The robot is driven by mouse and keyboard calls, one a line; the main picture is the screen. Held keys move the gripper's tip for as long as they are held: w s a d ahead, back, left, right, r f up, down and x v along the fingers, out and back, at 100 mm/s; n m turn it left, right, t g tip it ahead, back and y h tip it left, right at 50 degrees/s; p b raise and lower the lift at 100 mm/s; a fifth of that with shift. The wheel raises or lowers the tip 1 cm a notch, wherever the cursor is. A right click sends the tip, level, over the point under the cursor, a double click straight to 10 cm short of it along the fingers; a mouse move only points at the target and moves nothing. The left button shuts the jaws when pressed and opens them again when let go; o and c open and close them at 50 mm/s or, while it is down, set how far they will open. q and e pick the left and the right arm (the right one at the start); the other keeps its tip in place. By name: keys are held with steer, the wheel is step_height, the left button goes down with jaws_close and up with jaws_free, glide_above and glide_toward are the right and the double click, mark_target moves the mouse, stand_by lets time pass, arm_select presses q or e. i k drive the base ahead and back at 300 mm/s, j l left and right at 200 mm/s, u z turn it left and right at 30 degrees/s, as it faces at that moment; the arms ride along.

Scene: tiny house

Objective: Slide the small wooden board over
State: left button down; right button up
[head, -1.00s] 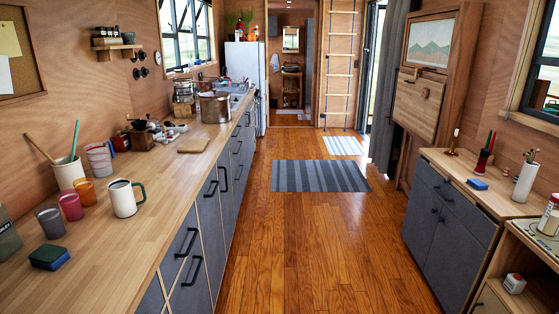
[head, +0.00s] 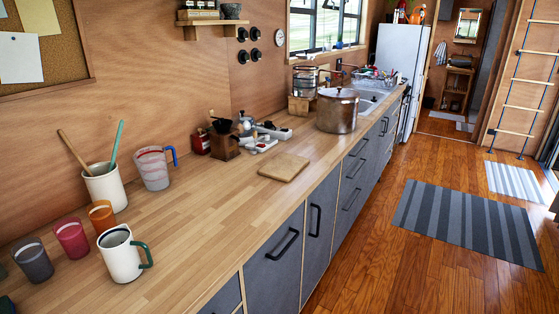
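The small wooden board (head: 284,167) lies flat on the wooden counter (head: 200,210), near its front edge. It is a light tan, roughly square board. A coffee grinder and small white items stand behind it, and a large pot stands beyond it to the right. Neither of my grippers shows in the head view.
A white mug (head: 120,255), several cups and a utensil crock (head: 104,187) stand at the left. The counter left of the board is clear.

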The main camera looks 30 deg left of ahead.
mark_target(284, 167)
steer(key=i+l+u, duration=0.1)
steer(key=i+u, duration=0.4)
steer(key=i+l+u, duration=0.25)
steer(key=u, duration=0.2)
steer(key=i+l+u, duration=0.75)
steer(key=l+u, duration=0.2)
